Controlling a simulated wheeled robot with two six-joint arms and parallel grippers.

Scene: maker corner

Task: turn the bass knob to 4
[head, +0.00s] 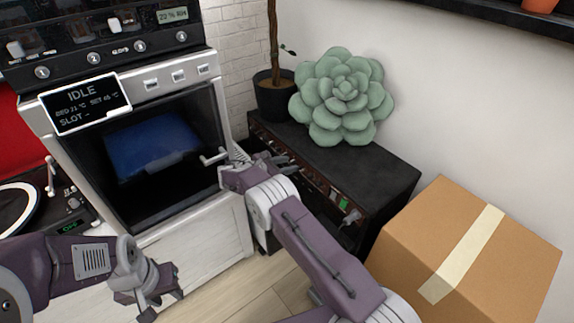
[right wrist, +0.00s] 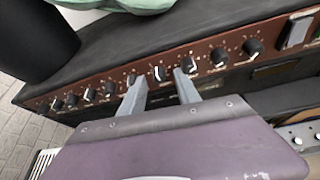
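A black amplifier cabinet (head: 385,172) stands against the wall, with a red-brown control panel on its front. In the right wrist view the panel (right wrist: 117,80) carries a row of black knobs with pale pointers. My right gripper (right wrist: 161,79) is open at the panel, its two fingers apart, with one knob (right wrist: 159,73) between them and gaps visible at its sides. The labels are too small to read, so I cannot tell which knob is bass. In the head view my right gripper (head: 222,160) hides part of the panel. My left gripper (head: 164,293) is open and empty, low at the left.
A green succulent cushion (head: 342,97) and a black plant pot (head: 273,98) sit on the cabinet. A taped cardboard box (head: 475,255) stands close at the right. An oven-like machine (head: 150,150) is at the left, beside a turntable (head: 22,207). Some wooden floor is clear.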

